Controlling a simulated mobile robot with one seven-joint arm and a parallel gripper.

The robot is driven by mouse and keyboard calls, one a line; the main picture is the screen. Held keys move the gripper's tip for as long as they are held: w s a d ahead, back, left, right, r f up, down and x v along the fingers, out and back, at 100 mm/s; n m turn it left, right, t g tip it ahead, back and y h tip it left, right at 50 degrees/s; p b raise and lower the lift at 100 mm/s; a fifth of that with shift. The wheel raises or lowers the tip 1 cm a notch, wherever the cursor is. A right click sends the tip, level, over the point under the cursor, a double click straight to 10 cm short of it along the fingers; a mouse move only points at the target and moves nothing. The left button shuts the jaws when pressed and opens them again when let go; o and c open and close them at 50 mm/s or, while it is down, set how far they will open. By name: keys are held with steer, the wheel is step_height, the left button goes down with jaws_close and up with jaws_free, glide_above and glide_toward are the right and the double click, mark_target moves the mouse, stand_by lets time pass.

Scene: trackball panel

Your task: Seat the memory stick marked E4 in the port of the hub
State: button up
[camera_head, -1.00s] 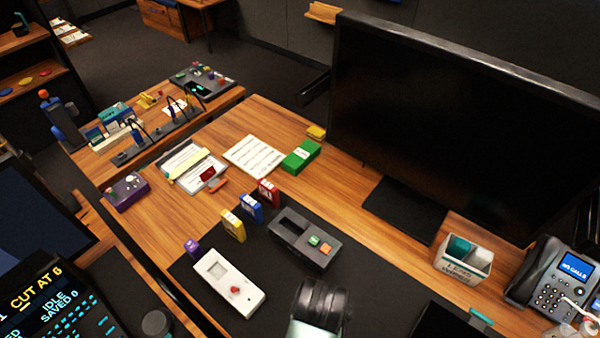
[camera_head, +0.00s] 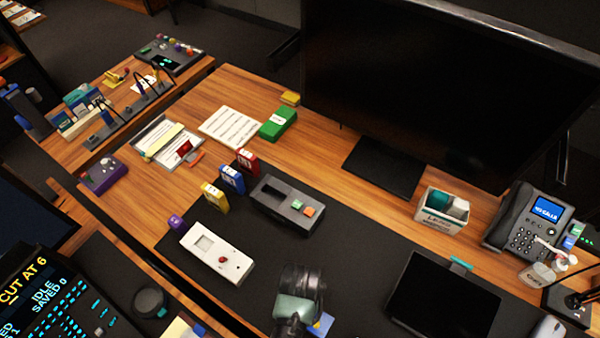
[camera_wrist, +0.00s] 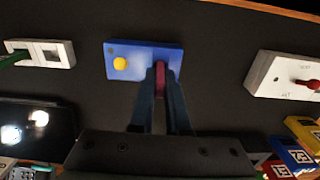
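In the wrist view my gripper (camera_wrist: 165,68) points at a blue box with a yellow knob (camera_wrist: 120,63). A narrow maroon piece (camera_wrist: 160,82) is between the fingers, seen edge-on, and the fingers appear closed on it. No E4 mark is readable on it. The fingers cover the right part of the blue box, so I cannot tell whether the piece touches it or whether a port is there. In the head view my gripper's wrist (camera_head: 298,300) hides the fingers; a corner of the blue box (camera_head: 322,323) shows beside it.
A white box with a red knob (camera_head: 217,255) lies left of my gripper. Yellow (camera_head: 215,197), blue (camera_head: 232,179) and red (camera_head: 248,162) labelled blocks stand behind it, near a dark grey box (camera_head: 272,205). A tablet (camera_head: 443,297) lies to the right. The mat between is clear.

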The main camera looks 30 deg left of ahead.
steer(key=o, duration=0.4)
steer(key=shift+s+f, duration=0.1)
steer(key=shift+f, duration=0.1)
steer(key=shift+r, duration=0.1)
step_height(320, 180, up, 12)
steer(key=shift+r+p, duration=0.1)
steer(key=shift+p, duration=0.25)
